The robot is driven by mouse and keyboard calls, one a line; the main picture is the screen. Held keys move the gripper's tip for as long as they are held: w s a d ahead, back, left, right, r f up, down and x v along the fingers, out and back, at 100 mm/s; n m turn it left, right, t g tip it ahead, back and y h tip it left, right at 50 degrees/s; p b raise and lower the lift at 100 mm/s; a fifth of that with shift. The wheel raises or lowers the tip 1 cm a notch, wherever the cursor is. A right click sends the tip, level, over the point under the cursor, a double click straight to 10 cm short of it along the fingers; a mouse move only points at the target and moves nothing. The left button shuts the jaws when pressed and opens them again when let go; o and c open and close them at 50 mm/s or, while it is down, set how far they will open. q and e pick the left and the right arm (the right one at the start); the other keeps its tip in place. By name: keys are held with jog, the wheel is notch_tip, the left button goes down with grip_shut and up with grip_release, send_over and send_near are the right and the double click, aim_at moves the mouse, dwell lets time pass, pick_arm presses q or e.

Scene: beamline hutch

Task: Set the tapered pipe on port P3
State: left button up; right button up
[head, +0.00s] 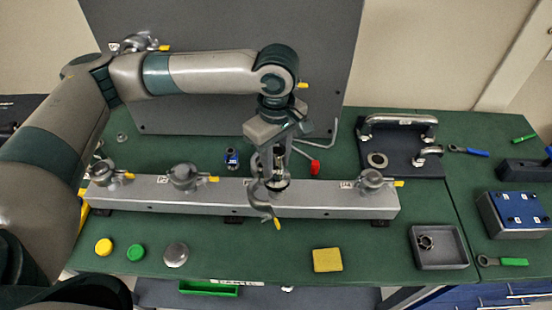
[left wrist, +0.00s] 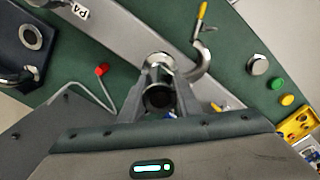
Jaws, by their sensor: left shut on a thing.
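My left gripper (head: 274,160) is shut on the tapered pipe, a short metal piece. In the left wrist view the pipe (left wrist: 158,97) shows its dark open end between the fingers. The gripper is over the third port from the left on the grey rail (head: 320,198), port P3 (left wrist: 158,62). An open clamp (head: 264,200) with a yellow-tipped handle hangs at this port toward the front. The fingers hide much of the pipe and port in the head view. I cannot tell whether the pipe touches the port. My right gripper is not in view.
Other clamped ports on the rail include P4 (head: 371,180) to the right and one (head: 185,177) to the left. A yellow sponge (head: 327,260) and a grey tray (head: 440,262) are in front.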

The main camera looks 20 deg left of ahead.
pick_arm(q)
jog(key=shift+p, duration=0.45)
dwell(0.8)
dwell(0.5)
jog(key=o, duration=1.3)
jog(key=shift+c, duration=0.2)
jog(key=shift+r, duration=0.1)
jog(key=shift+r, duration=0.6)
notch_tip(320, 180, up, 16)
jog(key=b, duration=0.4)
